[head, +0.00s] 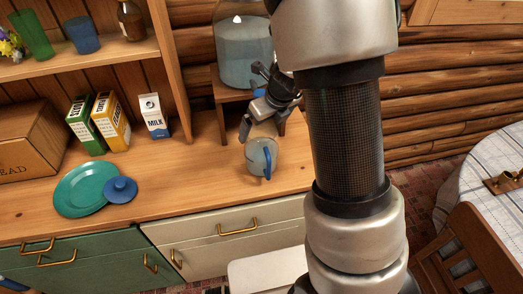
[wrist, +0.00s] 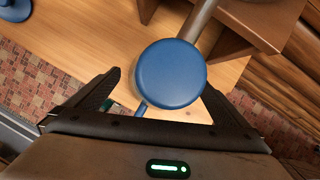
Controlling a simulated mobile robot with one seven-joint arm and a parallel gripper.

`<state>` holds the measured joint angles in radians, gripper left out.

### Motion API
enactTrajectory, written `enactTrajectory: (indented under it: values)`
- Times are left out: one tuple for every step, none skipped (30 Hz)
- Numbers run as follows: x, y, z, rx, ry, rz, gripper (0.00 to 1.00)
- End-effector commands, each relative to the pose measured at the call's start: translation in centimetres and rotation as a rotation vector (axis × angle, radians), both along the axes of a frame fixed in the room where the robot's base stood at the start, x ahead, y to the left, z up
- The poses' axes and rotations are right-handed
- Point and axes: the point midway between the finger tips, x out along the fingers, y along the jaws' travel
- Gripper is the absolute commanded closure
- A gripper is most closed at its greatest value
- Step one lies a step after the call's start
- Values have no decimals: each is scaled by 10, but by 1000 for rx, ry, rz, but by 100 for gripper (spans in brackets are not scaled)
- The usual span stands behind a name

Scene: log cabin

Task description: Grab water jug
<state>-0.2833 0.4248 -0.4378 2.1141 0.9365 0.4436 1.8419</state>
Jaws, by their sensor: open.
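The water jug (head: 260,158) is a clear pitcher with a blue handle, standing on the wooden counter in front of a small wooden stand. In the wrist view its round blue lid (wrist: 171,74) fills the middle, with a bit of blue handle below it. My gripper (head: 264,127) is above and behind the jug in the head view, pointing down at it. In the wrist view the two dark fingers (wrist: 162,84) are spread apart, with the lid between and ahead of them. Whether they touch the jug cannot be told. My arm hides part of the counter on the right.
A large glass water dispenser (head: 243,48) stands on the wooden stand (head: 213,84) close behind. A teal plate (head: 75,190), a blue lid-like piece (head: 120,190), a milk carton (head: 153,116) and two other cartons are to the left. The counter between milk and jug is clear.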

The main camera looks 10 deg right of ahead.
Motion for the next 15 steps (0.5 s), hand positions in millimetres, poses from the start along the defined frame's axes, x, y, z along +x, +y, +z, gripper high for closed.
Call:
enactTrajectory:
  values:
    - [1,-1,-13,-1,3,-3,0]
    - [2,-1,-18,-1,3,-3,0]
    - [5,1,-22,-2,1,0,0]
    - [6,2,-25,0,2,-1,0]
    - [7,2,-28,0,2,-2,0]
    - [8,2,-30,0,2,-1,0]
    - [9,3,-31,0,2,-1,0]
    - [10,3,-32,-1,1,0,0]
    - [10,3,-32,-1,0,0,0]
    - [10,3,-32,-1,0,0,0]
    - [10,3,-32,-1,0,0,0]
    - [10,3,-32,-1,0,0,0]
    - [10,3,-32,-1,0,0,0]
    - [10,3,-32,-1,0,0,0]
    - [10,3,-32,-1,0,0,2]
